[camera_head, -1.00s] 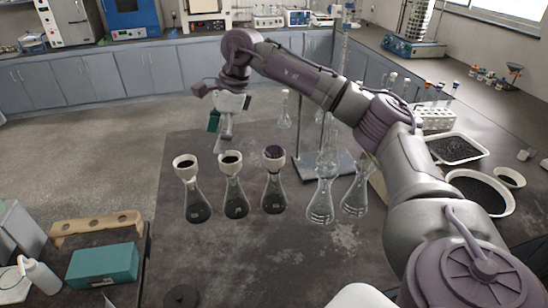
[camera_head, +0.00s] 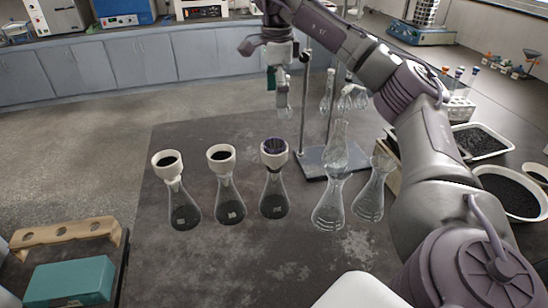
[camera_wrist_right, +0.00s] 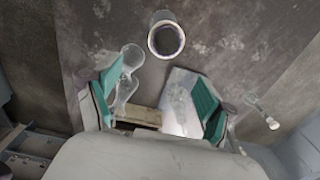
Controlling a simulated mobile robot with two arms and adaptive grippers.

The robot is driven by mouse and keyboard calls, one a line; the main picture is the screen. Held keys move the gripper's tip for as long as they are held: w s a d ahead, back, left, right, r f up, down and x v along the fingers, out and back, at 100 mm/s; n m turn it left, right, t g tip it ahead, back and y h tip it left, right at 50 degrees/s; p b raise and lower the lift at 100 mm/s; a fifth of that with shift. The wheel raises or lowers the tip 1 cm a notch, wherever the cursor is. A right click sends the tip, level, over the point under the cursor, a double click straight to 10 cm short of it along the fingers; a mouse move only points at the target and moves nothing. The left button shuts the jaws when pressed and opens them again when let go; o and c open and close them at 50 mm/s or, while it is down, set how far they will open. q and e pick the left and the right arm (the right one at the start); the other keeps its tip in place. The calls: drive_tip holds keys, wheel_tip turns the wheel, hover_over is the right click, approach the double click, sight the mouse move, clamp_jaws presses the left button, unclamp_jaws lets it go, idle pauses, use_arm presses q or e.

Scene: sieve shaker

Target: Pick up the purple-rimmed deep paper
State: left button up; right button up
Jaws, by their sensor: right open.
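The purple-rimmed paper (camera_head: 274,146) sits in a white cup on the rightmost of three conical flasks with dark contents. Its flask (camera_head: 273,197) stands upright on the dark bench. In the right wrist view, a round cup with a purplish rim (camera_wrist_right: 166,38) shows beyond the fingertips, at the top middle. My right gripper (camera_head: 279,92) hangs behind and above this cup in the head view, apart from it. Its teal-padded fingers (camera_wrist_right: 157,88) are spread, with nothing held between them. My left gripper is not in view.
Two similar cupped flasks (camera_head: 228,200) (camera_head: 183,205) stand to the left. Clear glass flasks (camera_head: 330,205) and a stand (camera_head: 318,165) are close on the right. Trays of dark grains (camera_head: 535,205) lie far right. A wooden rack (camera_head: 65,233) and teal box (camera_head: 70,280) are at lower left.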

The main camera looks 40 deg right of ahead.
wheel_tip(320, 180, down, 4)
drive_tip(key=w+d, duration=0.1)
hover_over(275, 141)
drive_tip(key=s+a, duration=0.2)
drive_tip(key=f, duration=0.6)
drive_tip(key=shift+d+f+p, duration=0.2)
drive_tip(key=shift+f+p, duration=0.15)
drive_tip(key=shift+f, duration=0.05)
wheel_tip(275, 141, down, 4)
drive_tip(key=shift+w+r+p, duration=0.15)
drive_tip(key=shift+r+p, duration=0.1)
drive_tip(key=shift+p, duration=0.4)
drive_tip(key=shift+f, duration=0.4)
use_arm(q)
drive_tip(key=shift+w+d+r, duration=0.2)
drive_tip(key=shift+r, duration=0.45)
use_arm(e)
drive_tip(key=shift+c, duration=0.3)
drive_tip(key=shift+a+r, duration=0.1)
drive_tip(key=c, duration=0.7)
